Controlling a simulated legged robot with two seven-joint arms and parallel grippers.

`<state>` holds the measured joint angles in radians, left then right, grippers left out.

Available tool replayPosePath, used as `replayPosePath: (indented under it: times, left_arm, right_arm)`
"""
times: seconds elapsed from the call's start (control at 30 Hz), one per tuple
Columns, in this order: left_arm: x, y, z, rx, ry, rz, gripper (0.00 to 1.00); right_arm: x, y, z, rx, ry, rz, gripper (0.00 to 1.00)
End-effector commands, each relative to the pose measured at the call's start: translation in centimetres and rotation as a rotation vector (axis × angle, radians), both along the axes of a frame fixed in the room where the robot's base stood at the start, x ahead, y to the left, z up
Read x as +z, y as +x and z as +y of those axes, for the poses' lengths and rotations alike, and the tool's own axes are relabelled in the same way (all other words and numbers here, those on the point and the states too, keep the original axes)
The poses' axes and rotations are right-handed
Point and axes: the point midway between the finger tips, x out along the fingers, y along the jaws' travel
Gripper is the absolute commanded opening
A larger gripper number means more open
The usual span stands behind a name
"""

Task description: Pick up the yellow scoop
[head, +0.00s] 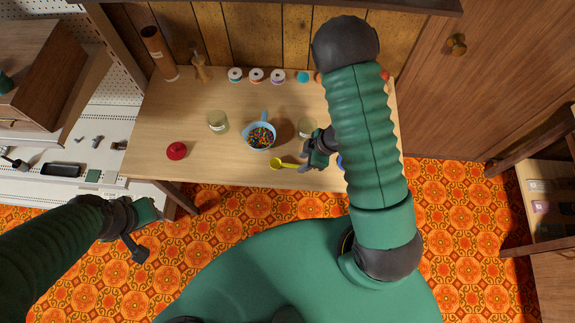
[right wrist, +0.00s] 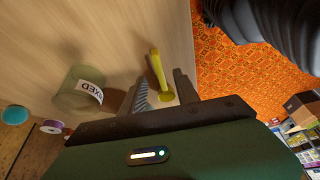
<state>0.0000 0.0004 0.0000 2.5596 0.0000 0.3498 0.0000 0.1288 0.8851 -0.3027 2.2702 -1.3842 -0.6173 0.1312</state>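The yellow scoop (head: 281,164) lies on the wooden table near its front edge. In the right wrist view the scoop (right wrist: 158,70) has its near end in the gap between my right gripper's fingers. My right gripper (head: 307,158) is open, at the right end of the scoop in the head view. The fingers in the right wrist view (right wrist: 161,92) stand on both sides of the scoop, with a gap visible. My left gripper (head: 142,236) is away from the table at the lower left, and its finger opening is unclear.
A blue jug (head: 261,121) of colourful beads stands just behind the scoop. Glass jars (head: 217,122) stand left and right of it; the right one, labelled, shows in the wrist view (right wrist: 75,92). A red lid (head: 177,151) lies left. Spools (head: 256,76) line the back.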

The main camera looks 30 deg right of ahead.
Motion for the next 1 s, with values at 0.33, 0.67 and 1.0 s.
replayPosePath:
  times: [0.33,0.67,1.0]
  left_arm:
    - [-0.6,0.0,0.0,0.000,0.000,0.000,0.36]
    - [-0.6,0.0,0.0,0.000,0.000,0.000,0.36]
    - [-0.6,0.0,0.0,0.000,0.000,0.000,0.36]
  right_arm:
    - [-3.9,1.1,0.8,0.001,0.001,0.001,0.37]
    - [-3.8,1.0,0.8,0.001,0.001,0.000,0.10]
    - [-3.8,1.1,0.8,0.000,0.001,0.001,0.00]
